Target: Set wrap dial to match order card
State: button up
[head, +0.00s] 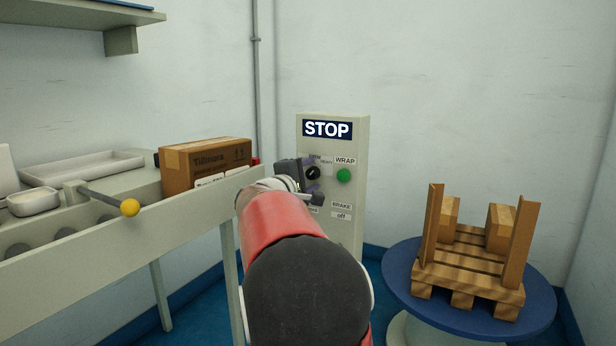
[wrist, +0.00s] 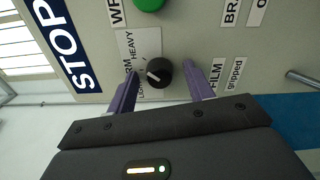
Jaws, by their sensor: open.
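The wrap dial (wrist: 160,76) is a round black knob with a white mark on the grey control panel (wrist: 205,45). The wrist view shows it close up, on a white scale plate with HEAVY and partly covered words beside it. The white mark points toward the covered middle-to-light words; its exact setting is hard to tell. My gripper (wrist: 159,62) is open, its two purple fingers on either side of the dial, with gaps visible. In the head view my gripper (head: 312,182) is at the panel and partly covers the dial (head: 312,173). I cannot make out an order card.
The panel also has a STOP sign (head: 327,129), a green WRAP button (head: 344,175) and BRAKE off and FILM gripped labels. A carton (head: 205,166) sits on the conveyor at left. A blue turntable (head: 400,285) with a wooden pallet (head: 470,268) stands at right.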

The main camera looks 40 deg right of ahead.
jog(key=c, duration=1)
jog(key=shift+n, duration=0.3)
jog(key=n+p, duration=0.1)
jog(key=n, duration=0.2)
jog(key=shift+n+p, duration=0.6)
jog(key=shift+n, duration=1.4)
jog(key=o, duration=1)
